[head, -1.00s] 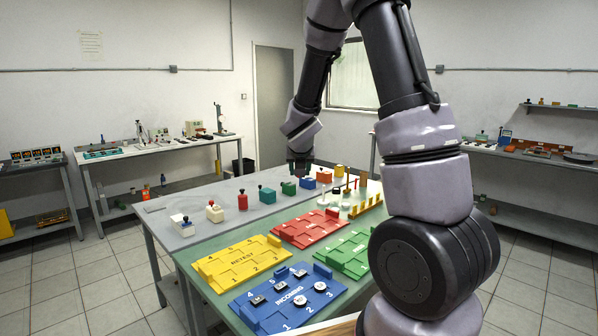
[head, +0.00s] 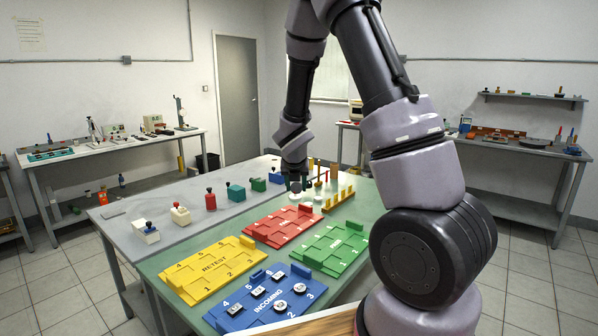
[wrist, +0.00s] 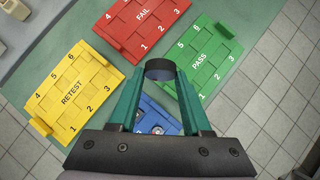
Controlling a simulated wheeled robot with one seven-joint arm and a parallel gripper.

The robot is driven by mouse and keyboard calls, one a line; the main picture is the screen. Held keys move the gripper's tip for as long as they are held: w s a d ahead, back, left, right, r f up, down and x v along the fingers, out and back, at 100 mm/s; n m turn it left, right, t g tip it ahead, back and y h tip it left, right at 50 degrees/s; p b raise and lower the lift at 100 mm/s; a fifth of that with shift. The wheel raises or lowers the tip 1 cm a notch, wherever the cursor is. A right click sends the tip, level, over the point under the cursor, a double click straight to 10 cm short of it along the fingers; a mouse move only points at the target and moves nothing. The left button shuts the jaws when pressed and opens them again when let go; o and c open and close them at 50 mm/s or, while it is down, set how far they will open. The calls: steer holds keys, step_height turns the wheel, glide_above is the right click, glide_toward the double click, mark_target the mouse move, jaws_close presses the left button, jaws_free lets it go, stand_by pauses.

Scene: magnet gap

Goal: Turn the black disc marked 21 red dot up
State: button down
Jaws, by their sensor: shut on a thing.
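My gripper (wrist: 160,72) has its green fingers closed on a dark round disc (wrist: 159,68), held at the fingertips above the table in the wrist view. No number or red dot shows on the disc's visible side, so I cannot confirm it is 21. In the head view my gripper (head: 296,184) hangs over the table's far part, beyond the red FAIL tray (head: 283,226); the disc is not clear there. The blue INCOMING tray (head: 262,302) holds several small discs with pale tops. Its wrist view is mostly hidden by my gripper.
The yellow RETEST tray (head: 208,268) lies left and the green PASS tray (head: 328,247) right. A yellow pegged rack (head: 338,199) and pale round dishes stand near my gripper. Colored handled blocks, including a red one (head: 210,201), line the grey strip. Green table shows between trays.

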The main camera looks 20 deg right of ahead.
step_height(320, 180, down, 5)
steer(key=s+a+g, duration=0.2)
steer(key=m+g+y, duration=0.7)
steer(key=g, duration=0.1)
glide_toward(261, 318)
steer(key=shift+s+d+f, duration=0.15)
steer(key=shift+s+f, duration=0.15)
steer(key=shift+f, duration=0.45)
steer(key=s+a+y, duration=0.1)
steer(key=s+a, duration=0.1)
steer(key=s+a+f+m+y, duration=0.1)
steer(key=s+a, duration=0.1)
steer(key=shift+s+m+y, duration=0.2)
steer(key=shift+m+y, duration=0.1)
steer(key=shift+s+a+f, duration=0.1)
steer(key=shift+s+a, duration=0.1)
steer(key=shift+a, duration=0.1)
steer(key=shift+f, duration=1.5)
steer(key=shift+f, duration=0.15)
